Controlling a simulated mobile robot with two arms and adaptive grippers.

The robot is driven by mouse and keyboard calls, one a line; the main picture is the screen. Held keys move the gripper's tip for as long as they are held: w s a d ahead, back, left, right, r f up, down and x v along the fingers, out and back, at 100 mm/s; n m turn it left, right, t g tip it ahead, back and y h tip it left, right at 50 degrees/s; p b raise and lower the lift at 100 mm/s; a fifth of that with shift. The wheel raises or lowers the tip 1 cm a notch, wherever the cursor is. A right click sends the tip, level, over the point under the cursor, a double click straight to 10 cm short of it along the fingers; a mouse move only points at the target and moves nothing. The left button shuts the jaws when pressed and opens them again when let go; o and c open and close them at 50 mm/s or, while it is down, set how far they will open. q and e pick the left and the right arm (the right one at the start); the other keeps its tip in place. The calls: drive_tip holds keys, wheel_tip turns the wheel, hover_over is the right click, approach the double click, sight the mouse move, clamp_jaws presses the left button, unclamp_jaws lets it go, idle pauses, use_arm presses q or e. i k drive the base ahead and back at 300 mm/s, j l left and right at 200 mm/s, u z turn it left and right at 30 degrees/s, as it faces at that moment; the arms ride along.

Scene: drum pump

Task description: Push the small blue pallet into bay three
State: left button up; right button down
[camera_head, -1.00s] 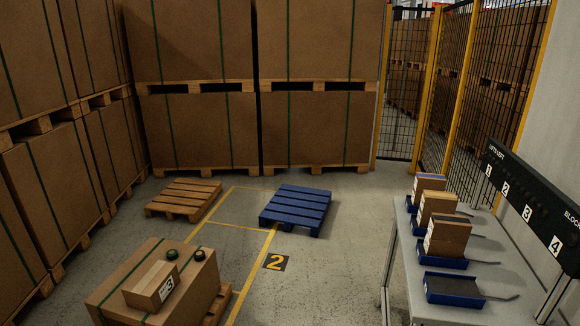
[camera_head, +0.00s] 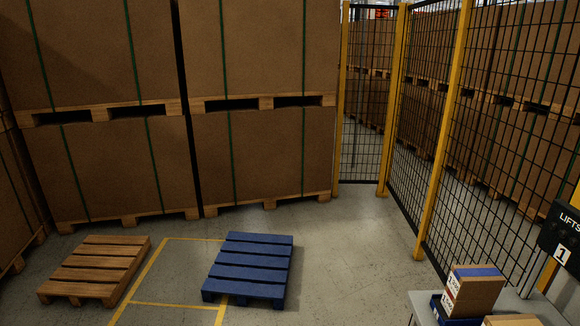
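The small blue pallet (camera_head: 250,268) lies flat on the concrete floor, low in the middle of the head view. Its left part lies over the right line of a yellow-outlined floor bay (camera_head: 165,275); the rest is on bare floor to the right. No number shows on the floor now, so I cannot tell which bay this is. Neither of my grippers is in view.
A wooden pallet (camera_head: 97,268) lies left of the yellow outline. Tall strapped boxes on pallets (camera_head: 265,155) stand behind. A yellow-posted mesh fence (camera_head: 425,130) bounds the right. A table (camera_head: 425,305) with small boxes stands lower right. Floor right of the blue pallet is clear.

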sight(245, 289)
drive_tip(key=i+l, duration=0.15)
drive_tip(key=i, duration=1)
drive_tip(key=i+l+z, duration=0.1)
drive_tip(key=i, duration=1.05)
drive_tip(key=i+l+u, duration=1.05)
drive_tip(key=l+u, duration=0.3)
